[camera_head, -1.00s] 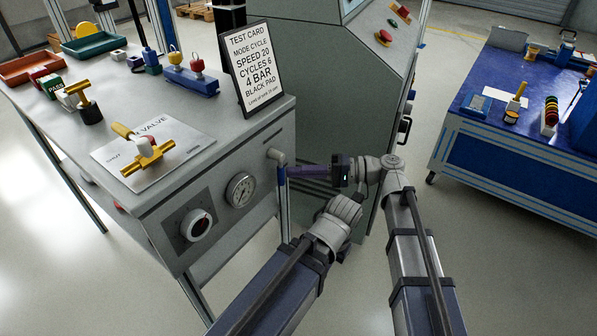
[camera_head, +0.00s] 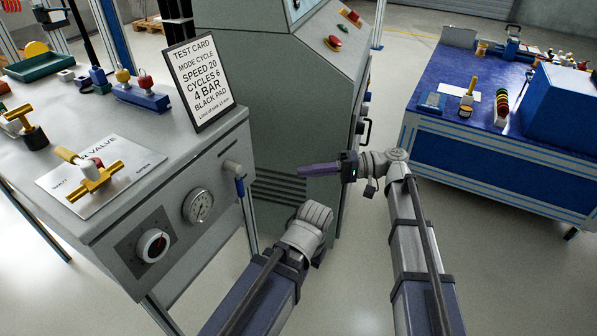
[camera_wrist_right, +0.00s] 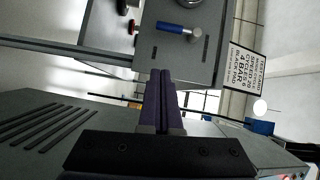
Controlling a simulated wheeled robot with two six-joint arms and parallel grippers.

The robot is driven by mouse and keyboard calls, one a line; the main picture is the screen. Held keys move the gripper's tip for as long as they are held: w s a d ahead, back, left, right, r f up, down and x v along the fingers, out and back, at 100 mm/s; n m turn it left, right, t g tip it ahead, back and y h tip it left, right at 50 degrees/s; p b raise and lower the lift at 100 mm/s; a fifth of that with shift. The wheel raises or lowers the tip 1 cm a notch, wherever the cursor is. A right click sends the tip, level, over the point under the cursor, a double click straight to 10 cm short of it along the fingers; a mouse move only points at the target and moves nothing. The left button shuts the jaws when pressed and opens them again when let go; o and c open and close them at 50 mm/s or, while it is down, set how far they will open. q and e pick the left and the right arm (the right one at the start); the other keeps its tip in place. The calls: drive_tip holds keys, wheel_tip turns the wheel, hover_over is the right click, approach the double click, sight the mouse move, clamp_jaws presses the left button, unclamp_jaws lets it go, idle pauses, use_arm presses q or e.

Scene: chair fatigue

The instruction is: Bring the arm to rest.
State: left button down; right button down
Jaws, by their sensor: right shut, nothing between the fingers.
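My right gripper (camera_head: 303,171) shows its purple fingers pointing left in the head view, in front of the grey machine cabinet. The fingers are shut together with nothing between them. In the right wrist view the fingers (camera_wrist_right: 160,77) lie side by side and point toward the bench front. A tap with a blue handle (camera_head: 239,186) sticks out of the bench's right side, left of my fingers and apart from them; the handle also shows in the wrist view (camera_wrist_right: 173,27). My left arm comes up from the bottom to its bent wrist; its gripper fingers are hidden.
The grey bench (camera_head: 215,140) at left carries a test card (camera_head: 198,80), a yellow valve (camera_head: 95,178) and a gauge (camera_head: 198,207). The grey cabinet (camera_head: 285,90) stands behind my right gripper. A blue-topped bench (camera_head: 440,80) stands at right.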

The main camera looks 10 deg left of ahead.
drive_tip(key=s+d+f+m+t+h, duration=0.25)
drive_tip(key=d+f+h, duration=0.25)
drive_tip(key=f, duration=0.3)
drive_tip(key=s+d+f+m+t+h, duration=0.1)
drive_tip(key=s+d+f+h, duration=0.3)
drive_tip(key=f, duration=0.4)
drive_tip(key=s+d+f+t+h, duration=0.1)
drive_tip(key=s+d+f+h, duration=0.1)
drive_tip(key=d+h, duration=0.35)
drive_tip(key=s+d+f+t+h, duration=0.1)
drive_tip(key=s+d+f+h, duration=0.15)
drive_tip(key=d, duration=0.65)
drive_tip(key=s+a+r+n+g+h+p, duration=0.15)
drive_tip(key=s+a+r+n+p, duration=0.3)
drive_tip(key=a+r+p, duration=0.5)
wheel_tip(320, 180, up, 35)
drive_tip(key=a+m+p, duration=0.1)
drive_tip(key=p, duration=3.3)
drive_tip(key=shift+s+a+f+p, duration=0.15)
drive_tip(key=shift+s+p, duration=0.2)
drive_tip(key=shift+p, duration=0.05)
drive_tip(key=shift+y, duration=0.25)
